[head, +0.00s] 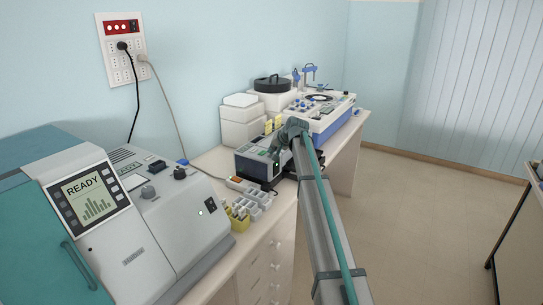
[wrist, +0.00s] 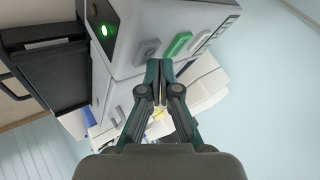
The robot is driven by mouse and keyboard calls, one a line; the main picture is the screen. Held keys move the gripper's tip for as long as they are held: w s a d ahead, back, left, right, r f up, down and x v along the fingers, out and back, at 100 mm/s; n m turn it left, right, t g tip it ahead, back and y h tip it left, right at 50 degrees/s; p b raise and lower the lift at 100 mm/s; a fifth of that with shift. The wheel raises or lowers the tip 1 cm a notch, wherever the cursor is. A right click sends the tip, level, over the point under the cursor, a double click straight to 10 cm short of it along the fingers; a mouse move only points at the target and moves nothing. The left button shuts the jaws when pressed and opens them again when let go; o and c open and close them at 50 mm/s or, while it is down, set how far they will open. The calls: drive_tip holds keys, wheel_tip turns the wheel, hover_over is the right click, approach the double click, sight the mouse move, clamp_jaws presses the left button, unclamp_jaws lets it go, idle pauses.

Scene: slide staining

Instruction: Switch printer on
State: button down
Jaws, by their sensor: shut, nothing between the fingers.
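The small grey and dark machine on the bench, which looks like the printer (head: 250,167), stands in the middle of the head view. In the wrist view the printer (wrist: 150,22) shows its panel close up, with a lit green light (wrist: 104,30), a green button (wrist: 178,45) and a grey button (wrist: 203,39) beside it. My gripper (wrist: 160,66) is shut and empty, its fingertips close to the green button. I cannot tell whether they touch the panel. In the head view my gripper (head: 283,143) is at the printer's right, partly hiding it.
A large machine with a READY screen (head: 88,195) stands at the left front. A rack of small bottles (head: 239,215) sits near the bench edge. White boxes (head: 240,120) and a blue-white machine (head: 325,112) stand behind.

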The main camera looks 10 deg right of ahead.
drive_tip(key=shift+r, duration=0.3)
drive_tip(key=shift+r, duration=0.1)
drive_tip(key=shift+r+p, duration=1.1)
drive_tip(key=shift+r, duration=1.8)
drive_tip(key=shift+r, duration=0.1)
